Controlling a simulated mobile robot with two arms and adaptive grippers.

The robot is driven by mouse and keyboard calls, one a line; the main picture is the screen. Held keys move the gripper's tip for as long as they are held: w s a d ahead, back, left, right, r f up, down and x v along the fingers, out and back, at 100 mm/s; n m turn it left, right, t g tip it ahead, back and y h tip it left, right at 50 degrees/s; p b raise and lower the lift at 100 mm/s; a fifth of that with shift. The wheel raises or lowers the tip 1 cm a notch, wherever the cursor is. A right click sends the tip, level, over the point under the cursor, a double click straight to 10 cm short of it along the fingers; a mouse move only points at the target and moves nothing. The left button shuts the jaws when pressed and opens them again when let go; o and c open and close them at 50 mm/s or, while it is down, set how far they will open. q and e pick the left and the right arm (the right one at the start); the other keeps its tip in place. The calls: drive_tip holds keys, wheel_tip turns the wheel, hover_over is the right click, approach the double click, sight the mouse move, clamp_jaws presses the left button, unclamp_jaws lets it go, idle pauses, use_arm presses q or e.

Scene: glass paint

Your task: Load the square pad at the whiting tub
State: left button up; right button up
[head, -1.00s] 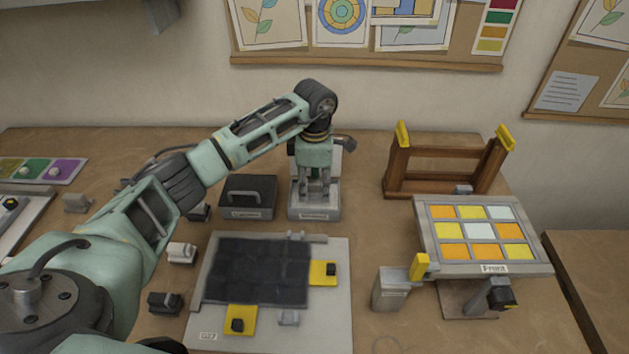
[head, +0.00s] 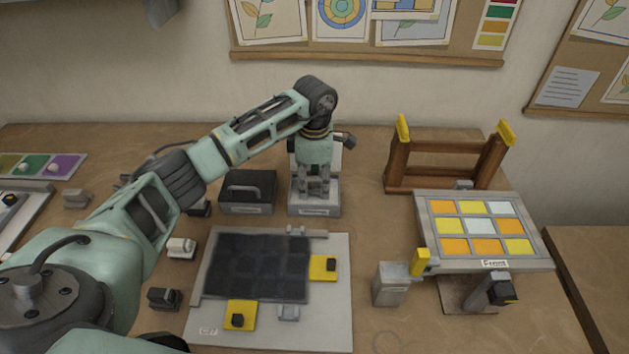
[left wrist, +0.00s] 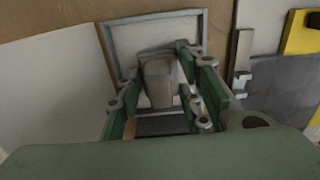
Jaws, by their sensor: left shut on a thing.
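The whiting tub (head: 316,212), a light grey open box with a label on its front and a raised lid behind, stands at the middle back of the table. My left gripper (head: 314,186) points straight down into its opening. In the left wrist view the green-sided fingers are shut on a grey-beige block (left wrist: 158,80), which I take to be the square pad's grip. The tub's pale rim (left wrist: 203,35) frames it there. The pad's underside is hidden, so I cannot tell if it touches the whiting. My right gripper is not in view.
A dark box with a handle (head: 247,192) stands close left of the tub. In front lies a grey board (head: 340,300) with a dark panel (head: 258,268) and yellow clamps. A wooden rack (head: 445,175) and a tilted stand with a coloured glass panel (head: 480,228) are at right.

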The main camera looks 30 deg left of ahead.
sight(315, 178)
use_arm(q)
drive_tip(key=shift+f, duration=0.4)
drive_tip(key=shift+f+b, duration=0.1)
drive_tip(key=shift+b, duration=0.3)
idle(1.1)
wheel_tip(315, 178, up, 2)
drive_tip(key=shift+r+p, duration=0.1)
drive_tip(key=shift+p, duration=0.55)
drive_tip(key=shift+r+p, duration=1.3)
drive_tip(key=shift+r, duration=1.2)
